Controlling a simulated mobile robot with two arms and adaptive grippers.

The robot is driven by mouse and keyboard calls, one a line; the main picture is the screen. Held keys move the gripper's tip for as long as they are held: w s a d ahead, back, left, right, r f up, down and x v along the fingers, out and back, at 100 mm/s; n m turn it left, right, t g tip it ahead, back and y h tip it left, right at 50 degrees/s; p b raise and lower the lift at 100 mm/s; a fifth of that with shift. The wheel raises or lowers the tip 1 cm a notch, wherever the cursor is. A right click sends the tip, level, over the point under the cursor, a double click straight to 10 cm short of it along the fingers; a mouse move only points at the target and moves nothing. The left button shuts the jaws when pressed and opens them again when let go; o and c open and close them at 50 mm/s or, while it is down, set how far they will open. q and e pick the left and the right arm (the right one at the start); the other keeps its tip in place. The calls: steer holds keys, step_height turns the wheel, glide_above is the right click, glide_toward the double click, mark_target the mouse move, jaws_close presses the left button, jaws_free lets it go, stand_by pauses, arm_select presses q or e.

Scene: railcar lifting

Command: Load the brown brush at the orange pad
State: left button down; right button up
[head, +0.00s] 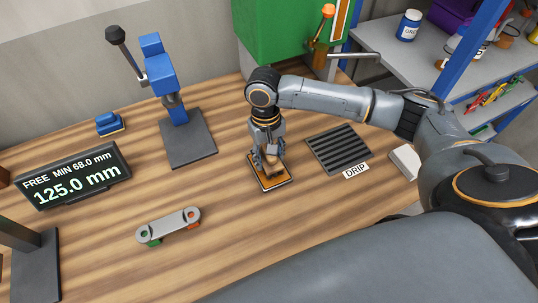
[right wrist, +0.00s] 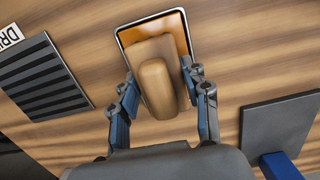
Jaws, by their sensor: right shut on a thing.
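The orange pad (head: 269,184) lies on the wooden bench in a dark tray with a light rim. It also shows in the right wrist view (right wrist: 148,32). My right gripper (head: 270,165) is low over the pad and shut on the brown brush (right wrist: 158,84). The brush is tan-brown with a rounded handle and overlaps part of the pad. I cannot tell how firmly its underside touches the pad. My left gripper is not in view.
A black ribbed drip rack (head: 338,149) labelled DRIP is right of the pad. A blue press (head: 160,72) on a grey plate stands behind left. A grey link (head: 168,225), a display (head: 72,177) and a blue brush (head: 109,123) lie left. A green box (head: 280,35) is behind.

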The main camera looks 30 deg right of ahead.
steer(key=shift+f, duration=0.5)
stand_by(0.4)
steer(key=shift+s+f+p, duration=0.15)
steer(key=shift+p, duration=0.5)
stand_by(2.4)
step_height(320, 180, up, 7)
steer(key=p, duration=0.9)
stand_by(0.7)
